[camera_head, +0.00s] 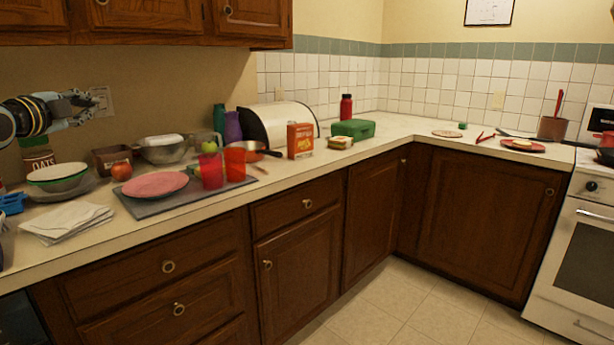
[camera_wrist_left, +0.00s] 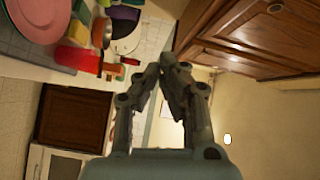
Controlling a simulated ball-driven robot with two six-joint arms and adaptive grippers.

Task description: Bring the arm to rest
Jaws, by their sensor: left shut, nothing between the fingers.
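My left gripper (camera_head: 93,112) is in the upper left of the head view, raised over the back of the counter near the wall socket. Its fingers are shut with nothing between them. In the left wrist view the two fingertips (camera_wrist_left: 165,66) meet near the middle, and a tilted view of the counter and cabinets lies beyond. The gripper is apart from the objects below it. My right gripper is not in either view.
Below stand an oats canister (camera_head: 39,160), stacked bowls (camera_head: 57,178), a dark box (camera_head: 111,158), a metal bowl (camera_head: 163,151) and a pink plate (camera_head: 155,185). Upper cabinets (camera_head: 148,18) hang above. A wall socket (camera_head: 103,100) is close behind. Two red cups (camera_head: 211,171) stand further right.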

